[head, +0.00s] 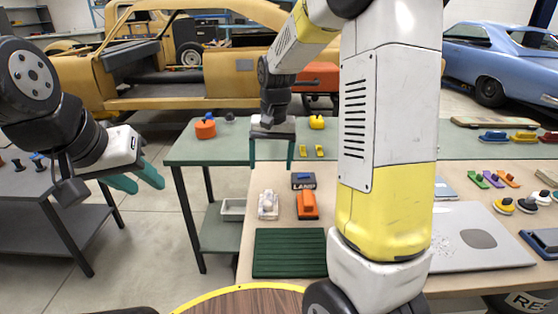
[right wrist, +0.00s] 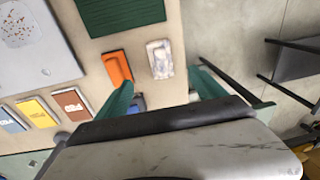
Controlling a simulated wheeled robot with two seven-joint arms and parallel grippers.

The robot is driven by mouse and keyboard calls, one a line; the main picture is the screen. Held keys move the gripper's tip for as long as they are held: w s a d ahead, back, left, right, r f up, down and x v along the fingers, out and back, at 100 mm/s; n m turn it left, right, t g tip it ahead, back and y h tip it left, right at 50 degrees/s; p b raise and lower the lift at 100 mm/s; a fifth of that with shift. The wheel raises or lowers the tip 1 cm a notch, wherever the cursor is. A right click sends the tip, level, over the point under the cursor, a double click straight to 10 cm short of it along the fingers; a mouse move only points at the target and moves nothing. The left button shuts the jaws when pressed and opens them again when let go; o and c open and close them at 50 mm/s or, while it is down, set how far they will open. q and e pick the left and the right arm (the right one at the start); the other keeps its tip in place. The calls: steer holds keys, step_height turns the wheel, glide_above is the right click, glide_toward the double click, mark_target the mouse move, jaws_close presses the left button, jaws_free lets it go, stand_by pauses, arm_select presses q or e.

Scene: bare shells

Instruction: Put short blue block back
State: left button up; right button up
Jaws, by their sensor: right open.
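A small dark blue block-like item with pale lettering (head: 303,181) lies on the wooden tabletop behind the orange block. I cannot tell for sure that it is the short blue block. In the right wrist view a bit of blue (right wrist: 137,102) shows beside the left finger, mostly hidden. My right gripper (head: 271,160) is open and empty, pointing down above the table's far left part, near the blue item. Its fingers also show in the right wrist view (right wrist: 164,90). My left gripper (head: 147,185) is open and empty, off to the left over the floor.
An orange block (head: 307,206) and a whitish block (head: 268,205) stand close by, with a green ribbed mat (head: 289,262) in front. A green table (head: 220,149) stands behind. My right arm hides the table's middle. Several colored tools lie at right.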

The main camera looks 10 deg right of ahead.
steer(key=s+r+n+t, duration=0.1)
steer(key=s+r, duration=0.3)
steer(key=s, duration=0.3)
steer(key=s+d+r+t+y, duration=0.1)
steer(key=s+r+t, duration=0.1)
steer(key=s+r, duration=0.2)
steer(key=s+d+r+n+t, duration=0.1)
steer(key=s+r+t, duration=0.1)
steer(key=s, duration=0.8)
steer(key=shift+r+n+y, duration=0.3)
steer(key=shift+r, duration=0.6)
steer(key=shift+s, duration=0.1)
